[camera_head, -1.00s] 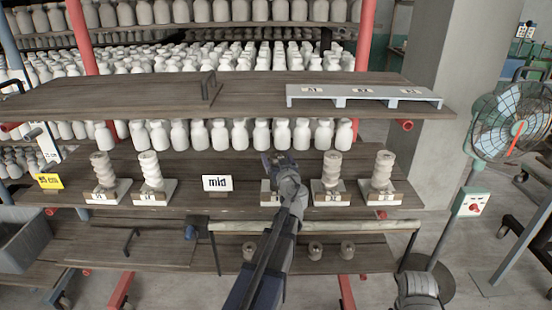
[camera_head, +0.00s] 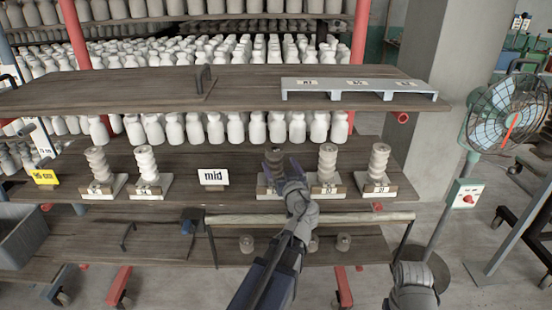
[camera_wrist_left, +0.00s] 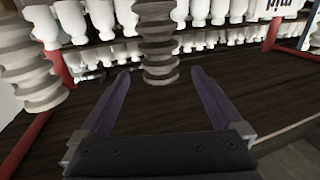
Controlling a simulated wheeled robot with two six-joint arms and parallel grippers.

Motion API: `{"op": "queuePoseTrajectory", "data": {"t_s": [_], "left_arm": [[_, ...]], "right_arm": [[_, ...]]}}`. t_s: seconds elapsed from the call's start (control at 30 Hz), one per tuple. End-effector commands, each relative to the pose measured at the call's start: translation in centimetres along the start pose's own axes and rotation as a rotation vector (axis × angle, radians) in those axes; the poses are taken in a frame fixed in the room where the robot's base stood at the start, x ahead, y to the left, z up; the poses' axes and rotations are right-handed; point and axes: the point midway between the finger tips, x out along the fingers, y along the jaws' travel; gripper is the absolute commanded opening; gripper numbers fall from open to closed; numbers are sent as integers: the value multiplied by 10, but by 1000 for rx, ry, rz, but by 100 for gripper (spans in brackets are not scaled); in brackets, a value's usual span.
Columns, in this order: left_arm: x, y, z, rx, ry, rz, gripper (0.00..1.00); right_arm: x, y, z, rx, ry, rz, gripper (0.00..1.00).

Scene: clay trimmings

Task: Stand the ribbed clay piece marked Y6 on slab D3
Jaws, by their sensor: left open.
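Several ribbed clay pieces stand upright on small slabs along the middle shelf. One darker ribbed piece (camera_head: 274,157) stands at my left gripper (camera_head: 284,169). In the left wrist view, which appears upside down, this piece (camera_wrist_left: 158,45) has its end between the tips of the open fingers (camera_wrist_left: 158,78), with gaps on both sides. Its lower part in the head view is hidden behind the gripper. The neighbouring ribbed piece (camera_head: 327,160) also shows in the left wrist view (camera_wrist_left: 28,65). The tags are too small to read, so I cannot tell Y6 or D3. My right gripper is out of view.
A grey raised rack (camera_head: 358,97) with three tags stands on the upper board (camera_head: 240,88), above the pieces. A "mid" sign (camera_head: 213,177) and a yellow sign (camera_head: 45,177) stand on the middle shelf. White jars stand behind. A fan (camera_head: 508,112) is at the right.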

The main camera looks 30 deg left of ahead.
Motion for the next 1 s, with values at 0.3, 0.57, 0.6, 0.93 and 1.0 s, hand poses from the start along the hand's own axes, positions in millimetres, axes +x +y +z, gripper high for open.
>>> {"op": "queuePoseTrajectory", "data": {"t_s": [0.3,0.57,0.6,0.93,1.0], "left_arm": [[-19,0,0,0,0,0,100],[-20,1,1,3,-6,-3,100],[-22,1,4,7,-19,-8,100],[-131,32,124,339,-612,8,100],[-176,44,156,465,-795,101,100]], "right_arm": [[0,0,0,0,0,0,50],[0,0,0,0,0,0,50],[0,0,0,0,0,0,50],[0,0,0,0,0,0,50],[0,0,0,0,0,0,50]]}}
